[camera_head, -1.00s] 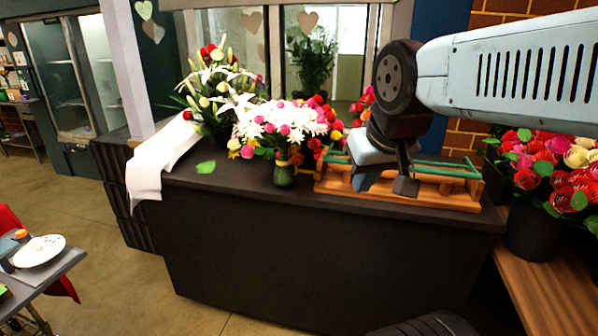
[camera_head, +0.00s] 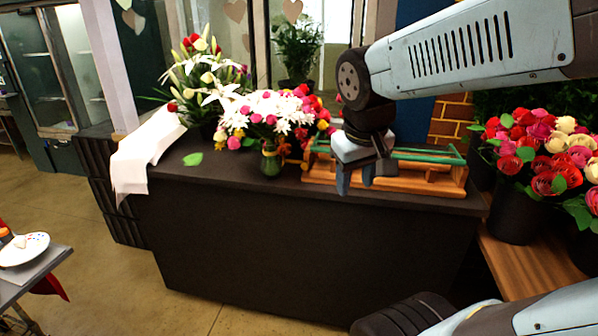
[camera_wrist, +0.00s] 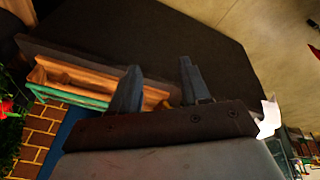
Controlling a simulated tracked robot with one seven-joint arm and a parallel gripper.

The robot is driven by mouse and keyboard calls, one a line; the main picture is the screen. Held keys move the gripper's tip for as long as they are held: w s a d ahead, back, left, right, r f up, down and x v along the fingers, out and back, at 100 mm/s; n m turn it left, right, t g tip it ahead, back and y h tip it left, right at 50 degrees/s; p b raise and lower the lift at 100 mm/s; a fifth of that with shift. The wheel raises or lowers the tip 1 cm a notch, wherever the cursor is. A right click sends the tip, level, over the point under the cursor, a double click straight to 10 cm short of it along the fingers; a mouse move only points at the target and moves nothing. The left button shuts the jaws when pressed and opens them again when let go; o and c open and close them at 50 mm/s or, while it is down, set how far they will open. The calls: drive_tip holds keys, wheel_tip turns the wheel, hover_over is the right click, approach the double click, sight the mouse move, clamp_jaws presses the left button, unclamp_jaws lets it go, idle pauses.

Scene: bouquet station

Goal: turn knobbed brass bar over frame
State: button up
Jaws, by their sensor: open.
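A wooden frame (camera_head: 428,184) with green rails lies on the right part of the dark counter. I cannot make out a knobbed brass bar; my gripper and wrist cover part of the frame. My gripper (camera_head: 356,181) is open, fingers pointing down, in front of the frame's left half. Nothing shows between its fingers. In the wrist view, the frame (camera_wrist: 75,78) lies to the left and behind the fingers of my gripper (camera_wrist: 159,70). I cannot tell whether the fingers touch it.
A bouquet in a green vase (camera_head: 271,160) stands just left of the frame. Rose buckets (camera_head: 517,212) stand to the right. The counter's front strip is clear.

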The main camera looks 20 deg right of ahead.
drive_tip(key=shift+o, duration=0.8)
drive_tip(key=w+d+f+n+g+h, duration=0.3)
drive_tip(key=w+d+f+g+h, duration=0.2)
drive_tip(key=f, duration=0.4)
drive_tip(key=shift+w+d+g+h, duration=0.35)
drive_tip(key=shift+d+h, duration=0.55)
drive_tip(key=shift+d, duration=0.3)
drive_tip(key=n+t+h, duration=0.3)
drive_tip(key=n+t, duration=1.9)
drive_tip(key=n, duration=0.4)
approach(304, 168)
drive_tip(key=x, duration=0.8)
drive_tip(key=shift+w+d, duration=0.1)
clamp_jaws()
